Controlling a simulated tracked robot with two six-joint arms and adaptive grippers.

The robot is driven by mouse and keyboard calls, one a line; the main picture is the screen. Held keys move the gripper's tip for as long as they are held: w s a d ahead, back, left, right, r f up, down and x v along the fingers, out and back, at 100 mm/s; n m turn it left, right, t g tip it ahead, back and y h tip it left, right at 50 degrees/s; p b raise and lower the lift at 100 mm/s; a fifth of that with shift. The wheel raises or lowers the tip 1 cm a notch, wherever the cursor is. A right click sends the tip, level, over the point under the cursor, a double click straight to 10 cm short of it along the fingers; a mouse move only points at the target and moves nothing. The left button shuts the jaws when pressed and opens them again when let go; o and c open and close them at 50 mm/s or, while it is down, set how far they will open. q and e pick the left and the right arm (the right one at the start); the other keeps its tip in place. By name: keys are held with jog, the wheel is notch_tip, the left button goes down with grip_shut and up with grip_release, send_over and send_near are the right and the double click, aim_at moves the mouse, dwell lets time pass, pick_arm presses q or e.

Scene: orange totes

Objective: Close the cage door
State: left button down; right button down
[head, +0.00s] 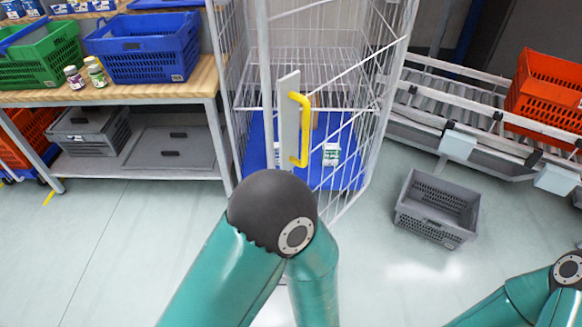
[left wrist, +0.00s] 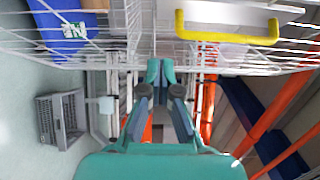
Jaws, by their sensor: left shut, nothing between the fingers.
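The wire cage (head: 237,60) stands upright in the middle of the head view. Its white mesh door (head: 345,114) carries a pale plate (head: 289,112) with a yellow handle (head: 304,130). How far the door stands open is hard to tell. In the left wrist view the yellow handle (left wrist: 228,38) shows at upper right, with white bars around it. My left gripper (left wrist: 160,72) is shut and empty, below and left of the handle in that view, apart from it. In the head view my left arm hides this gripper. My right gripper is out of view; only its arm shows at lower right.
A wooden-topped bench (head: 150,88) with green and blue crates stands left of the cage. A grey crate (head: 437,209) sits on the floor at right, before a roller conveyor (head: 450,98) with an orange tote (head: 548,95). The floor at lower left is clear.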

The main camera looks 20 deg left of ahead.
pick_arm(q)
jog(key=p, duration=0.1)
send_near(290, 169)
jog(key=w+d, duration=0.2)
jog(key=w, duration=0.1)
jog(key=w+a, duration=0.2)
jog(key=a, duration=0.1)
jog(key=shift+w+a+r+p, duration=0.15)
jog(key=shift+w+p, duration=0.05)
jog(key=shift+p, duration=0.1)
jog(key=shift+w+a, duration=0.2)
jog(key=shift+a, duration=0.2)
